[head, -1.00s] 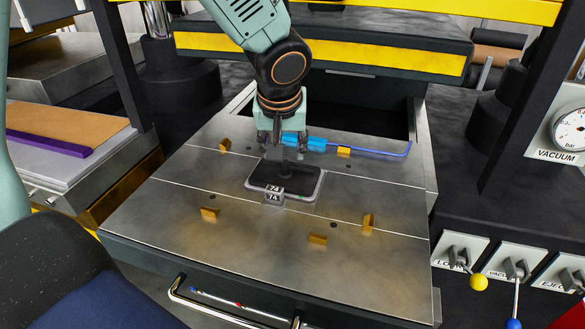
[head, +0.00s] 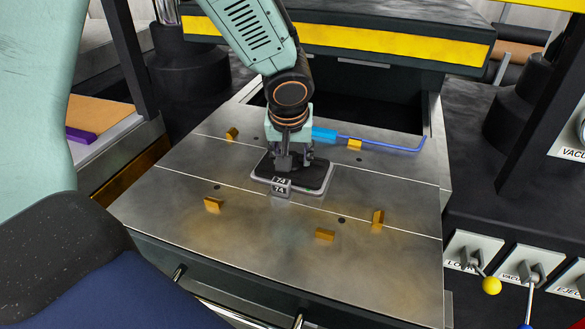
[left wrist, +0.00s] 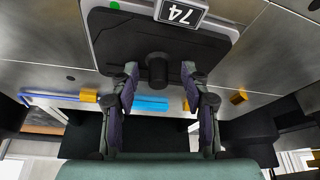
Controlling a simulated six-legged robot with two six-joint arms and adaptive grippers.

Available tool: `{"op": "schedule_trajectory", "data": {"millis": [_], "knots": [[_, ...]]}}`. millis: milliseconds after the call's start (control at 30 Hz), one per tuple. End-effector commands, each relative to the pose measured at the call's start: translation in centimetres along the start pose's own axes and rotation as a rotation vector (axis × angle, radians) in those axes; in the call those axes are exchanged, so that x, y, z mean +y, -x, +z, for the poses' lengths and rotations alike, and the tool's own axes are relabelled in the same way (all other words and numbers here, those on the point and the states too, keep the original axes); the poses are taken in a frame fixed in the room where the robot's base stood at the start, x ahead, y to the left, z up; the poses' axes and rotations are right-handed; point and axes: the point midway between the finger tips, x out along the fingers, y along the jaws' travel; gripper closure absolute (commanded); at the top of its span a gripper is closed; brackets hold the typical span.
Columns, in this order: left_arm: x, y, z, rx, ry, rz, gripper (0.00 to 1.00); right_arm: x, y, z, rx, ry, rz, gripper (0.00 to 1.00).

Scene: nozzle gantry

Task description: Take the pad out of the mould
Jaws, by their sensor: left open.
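The pad (head: 316,174) is a dark, flat, rounded rectangle lying in the mould. The mould has a pale grey rim (head: 321,194) and a tag marked 74 (head: 281,184) at its front. In the left wrist view, the pad (left wrist: 112,48) has a short dark round knob (left wrist: 157,68) standing at its middle. My left gripper (head: 288,164) points down over the pad. In the left wrist view, its open fingers (left wrist: 160,84) stand on either side of the knob, with a gap to each side. My right gripper is not in view.
A blue-handled tool (head: 325,135) with a bent rod lies behind the mould. Levers with a yellow knob (head: 491,286) and others stand at right.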

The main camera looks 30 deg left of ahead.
Motion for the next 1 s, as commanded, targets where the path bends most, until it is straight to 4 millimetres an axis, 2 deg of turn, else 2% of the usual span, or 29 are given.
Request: {"op": "schedule_trajectory", "data": {"millis": [267, 800, 1000], "knots": [[0.13, -0.37, -0.22, 0.001, 0.000, 0.000, 0.54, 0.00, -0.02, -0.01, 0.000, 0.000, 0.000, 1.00], [0.11, -0.36, -0.19, 0.000, 0.000, 0.000, 0.99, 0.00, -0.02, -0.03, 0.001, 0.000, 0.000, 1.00], [0.12, -0.34, -0.21, 0.001, 0.000, 0.000, 1.00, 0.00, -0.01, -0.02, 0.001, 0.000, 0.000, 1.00]]}}
